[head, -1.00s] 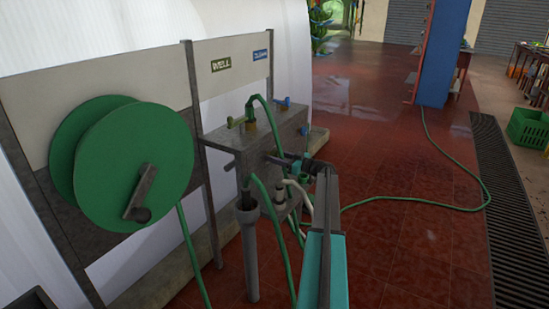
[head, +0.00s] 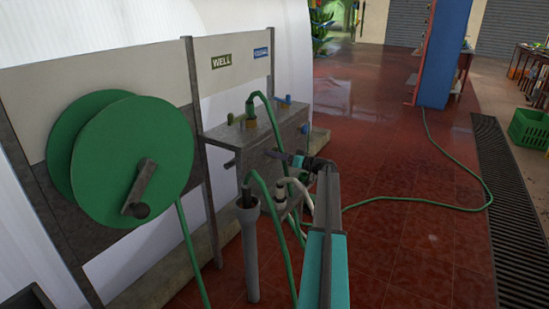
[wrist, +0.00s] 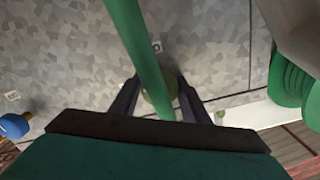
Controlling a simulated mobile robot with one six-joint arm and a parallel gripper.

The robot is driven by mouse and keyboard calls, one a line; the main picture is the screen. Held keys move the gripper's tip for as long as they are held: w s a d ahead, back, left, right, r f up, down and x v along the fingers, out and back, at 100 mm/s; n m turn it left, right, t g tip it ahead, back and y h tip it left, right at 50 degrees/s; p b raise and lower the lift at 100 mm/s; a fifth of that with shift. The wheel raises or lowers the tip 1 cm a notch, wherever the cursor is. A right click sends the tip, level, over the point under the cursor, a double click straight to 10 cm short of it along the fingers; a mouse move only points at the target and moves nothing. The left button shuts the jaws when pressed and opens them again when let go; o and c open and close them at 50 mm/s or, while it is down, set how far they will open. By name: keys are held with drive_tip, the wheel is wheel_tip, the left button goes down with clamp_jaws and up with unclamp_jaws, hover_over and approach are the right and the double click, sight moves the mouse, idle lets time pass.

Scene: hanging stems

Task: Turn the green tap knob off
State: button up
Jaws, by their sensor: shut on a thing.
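The green tap knob shows in the wrist view as a round olive-green shape (wrist: 157,97) on the metal box's face, partly covered by a green hose (wrist: 140,45). My gripper (wrist: 159,92) has one finger on each side of this knob and is shut on it. In the head view my gripper (head: 274,154) is at the front face of the grey tap box (head: 245,140), and the knob is hidden there. A small green piece (head: 231,119) stands on top of the box, below the WELL label (head: 221,62).
A blue knob (head: 303,128) is on the box's right part; it also shows in the wrist view (wrist: 15,125). Green hoses (head: 265,195) hang close around my gripper. A green hose reel (head: 125,150) stands at left. Red floor (head: 400,240) to the right is mostly clear.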

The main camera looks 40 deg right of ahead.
drive_tip(key=m, duration=0.3)
drive_tip(key=shift+a, duration=0.1)
drive_tip(key=m, duration=0.4)
drive_tip(key=m+p, duration=0.2)
drive_tip(key=m, duration=0.4)
drive_tip(key=shift+r+p, duration=0.1)
drive_tip(key=shift+p, duration=0.25)
drive_tip(key=o, duration=1)
drive_tip(key=shift+s, duration=0.15)
drive_tip(key=v, duration=1.3)
drive_tip(key=shift+s, duration=0.35)
